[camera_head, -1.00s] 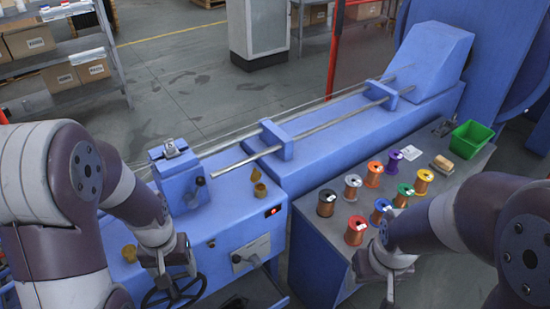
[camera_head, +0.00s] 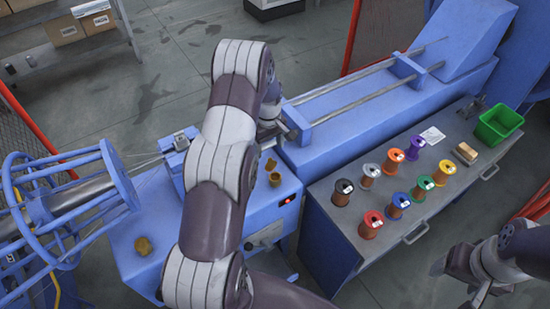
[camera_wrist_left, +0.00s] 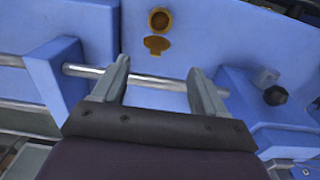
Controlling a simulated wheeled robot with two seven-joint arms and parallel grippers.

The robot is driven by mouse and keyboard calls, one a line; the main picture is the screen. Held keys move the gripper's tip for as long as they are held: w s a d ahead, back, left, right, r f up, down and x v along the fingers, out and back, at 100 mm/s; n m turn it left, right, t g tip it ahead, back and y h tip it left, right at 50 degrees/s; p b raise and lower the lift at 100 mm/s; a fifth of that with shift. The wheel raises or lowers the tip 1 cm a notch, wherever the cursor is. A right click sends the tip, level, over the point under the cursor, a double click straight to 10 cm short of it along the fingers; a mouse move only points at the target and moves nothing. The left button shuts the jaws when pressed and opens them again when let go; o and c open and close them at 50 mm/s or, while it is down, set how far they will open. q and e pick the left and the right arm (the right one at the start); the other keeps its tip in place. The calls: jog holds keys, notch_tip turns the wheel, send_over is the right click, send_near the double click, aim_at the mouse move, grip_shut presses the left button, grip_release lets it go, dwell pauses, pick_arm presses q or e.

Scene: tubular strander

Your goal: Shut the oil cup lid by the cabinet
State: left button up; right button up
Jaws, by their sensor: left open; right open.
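The brass oil cup (camera_head: 275,179) stands on the blue machine top, on the side towards the cabinet (camera_head: 370,240). Its lid (camera_head: 270,164) is open, folded out behind the cup. In the left wrist view the round cup (camera_wrist_left: 159,19) shows its dark mouth, and the lid (camera_wrist_left: 157,44) lies flat on the nearer side. My left gripper (camera_wrist_left: 159,66) is open and empty, with the lid ahead between its fingers and not touched. In the head view my left arm hides most of that gripper. My right gripper (camera_head: 456,284) is open and empty, low at the right.
A second brass cup (camera_head: 143,246) sits further left on the machine. Steel rods (camera_head: 365,92) run through a blue bracket (camera_head: 297,124) near my left gripper. Several wire spools (camera_head: 371,224) and a green bin (camera_head: 498,123) stand on the cabinet. A blue cage (camera_head: 70,205) is at left.

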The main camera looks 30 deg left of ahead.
aim_at(270, 162)
pick_arm(q)
jog(key=f, duration=0.2)
jog(key=f+p, duration=0.1)
jog(key=f, duration=0.2)
jog(key=w+f, duration=0.1)
jog(key=f, duration=0.2)
jog(key=shift+w+a+f+p, duration=0.1)
jog(key=shift+a+p, duration=0.1)
jog(key=shift+p, duration=0.2)
jog(key=shift+s+d+f, duration=0.1)
jog(key=shift+s+f, duration=0.25)
jog(key=shift+f, duration=0.25)
jog(key=shift+w+f, duration=0.15)
jog(key=shift+w, duration=0.05)
jog(key=c, duration=1.1)
jog(key=shift+o, duration=0.2)
pick_arm(e)
jog(key=shift+w+a+r, duration=0.15)
jog(key=shift+w+r, duration=0.15)
jog(key=shift+r, duration=0.25)
jog(key=shift+w+a+r, duration=0.1)
jog(key=shift+w+r, duration=0.15)
jog(key=shift+r, duration=0.25)
